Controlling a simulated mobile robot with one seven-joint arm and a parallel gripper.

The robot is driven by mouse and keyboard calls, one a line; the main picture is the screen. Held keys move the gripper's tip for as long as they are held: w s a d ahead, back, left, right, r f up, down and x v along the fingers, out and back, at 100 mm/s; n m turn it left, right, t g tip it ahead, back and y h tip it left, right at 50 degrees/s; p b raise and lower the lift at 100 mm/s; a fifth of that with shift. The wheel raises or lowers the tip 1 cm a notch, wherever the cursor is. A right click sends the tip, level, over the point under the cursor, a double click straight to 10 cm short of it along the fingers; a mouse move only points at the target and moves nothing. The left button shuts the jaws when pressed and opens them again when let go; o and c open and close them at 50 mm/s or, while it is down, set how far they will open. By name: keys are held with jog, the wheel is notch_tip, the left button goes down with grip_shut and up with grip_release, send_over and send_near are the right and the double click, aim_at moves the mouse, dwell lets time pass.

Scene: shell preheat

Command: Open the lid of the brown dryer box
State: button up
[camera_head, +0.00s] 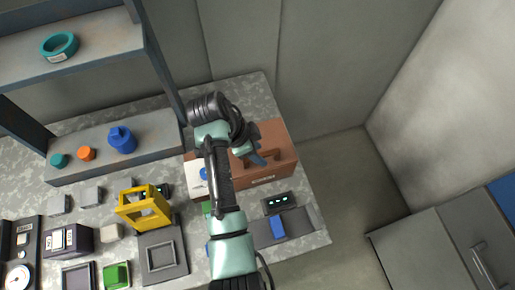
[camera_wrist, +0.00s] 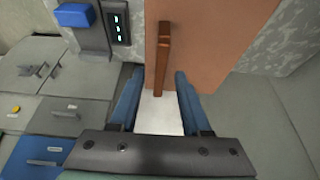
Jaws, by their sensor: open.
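The brown dryer box (camera_head: 284,142) stands on the speckled counter at the right of the head view, partly hidden behind my arm. Its flat brown lid face also shows in the wrist view (camera_wrist: 210,35), and it looks closed. A raised brown bar handle (camera_wrist: 163,55) runs along this face. My gripper (camera_head: 260,158) is over the box near the handle. In the wrist view its blue fingers (camera_wrist: 157,78) are spread apart, with the near end of the handle between them in the picture. Nothing is held; I cannot tell whether a finger touches the handle.
A dark display unit (camera_head: 278,202) and a blue block (camera_head: 278,228) sit just in front of the box. A yellow frame (camera_head: 145,208) stands to the left. A shelf (camera_head: 75,55) rises at the upper left. Grey cabinets (camera_head: 440,250) are at the right, past open floor.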

grip_shut()
dwell(1.4)
